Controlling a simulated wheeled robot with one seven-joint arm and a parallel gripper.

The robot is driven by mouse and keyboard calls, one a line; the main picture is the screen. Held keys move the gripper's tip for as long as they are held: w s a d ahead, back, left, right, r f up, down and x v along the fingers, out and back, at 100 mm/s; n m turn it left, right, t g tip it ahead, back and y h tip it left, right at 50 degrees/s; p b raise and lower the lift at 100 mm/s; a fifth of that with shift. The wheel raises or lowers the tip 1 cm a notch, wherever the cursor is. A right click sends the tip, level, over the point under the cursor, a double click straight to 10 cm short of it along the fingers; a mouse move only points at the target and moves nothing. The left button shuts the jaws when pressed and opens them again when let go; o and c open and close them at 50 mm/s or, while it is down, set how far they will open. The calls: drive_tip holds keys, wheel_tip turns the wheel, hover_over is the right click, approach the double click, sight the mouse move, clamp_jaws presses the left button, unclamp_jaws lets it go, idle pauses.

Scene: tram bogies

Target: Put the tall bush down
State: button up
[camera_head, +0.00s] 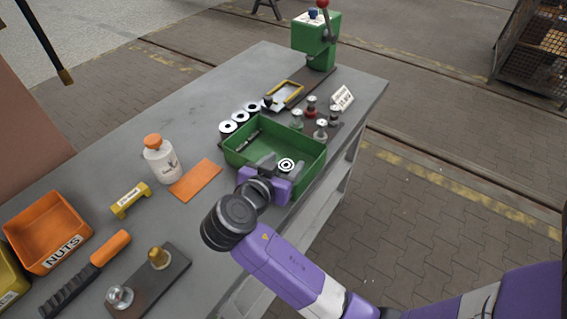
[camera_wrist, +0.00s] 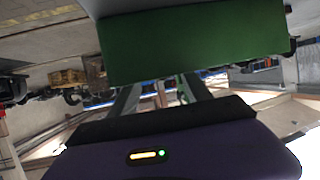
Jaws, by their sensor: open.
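A pale round piece with a dark-ringed hole on top (camera_head: 286,165) shows at the near end of the green tray (camera_head: 240,158). It looks like a bush standing upright, but its height and base are hidden. My gripper (camera_head: 281,168) is at that near end of the tray, with its grey fingers apart, one on each side of the round piece or close to it. I cannot tell whether they touch it. In the wrist view, the open fingers (camera_wrist: 162,92) point towards a green wall, and no bush can be made out between them.
Several small metal pieces (camera_head: 321,130) stand right of the tray near the sign (camera_head: 342,98). An orange NUTS bin (camera_head: 44,213) and green press (camera_head: 316,38) are farther off.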

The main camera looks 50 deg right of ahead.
drive_tip(key=shift+r, duration=0.35)
drive_tip(key=v, duration=1.2)
drive_tip(key=shift+r+b, duration=0.25)
drive_tip(key=shift+b, duration=0.1)
drive_tip(key=w+a+n+t+y, duration=0.75)
drive_tip(key=w+n+t, duration=0.25)
drive_tip(key=n, duration=0.3)
drive_tip(key=s+a+f+n+t+y, duration=0.3)
drive_tip(key=s+a+f+n+y, duration=0.1)
drive_tip(key=s+a+y, duration=0.1)
drive_tip(key=s+d, duration=0.2)
drive_tip(key=s, duration=1.1)
drive_tip(key=s+d+m+g, duration=0.1)
drive_tip(key=s+d, duration=0.1)
drive_tip(key=s, duration=1.2)
drive_tip(key=shift+s+d+f+m+y, duration=0.25)
drive_tip(key=shift+s+f+m+y, duration=0.1)
drive_tip(key=shift+f, duration=0.1)
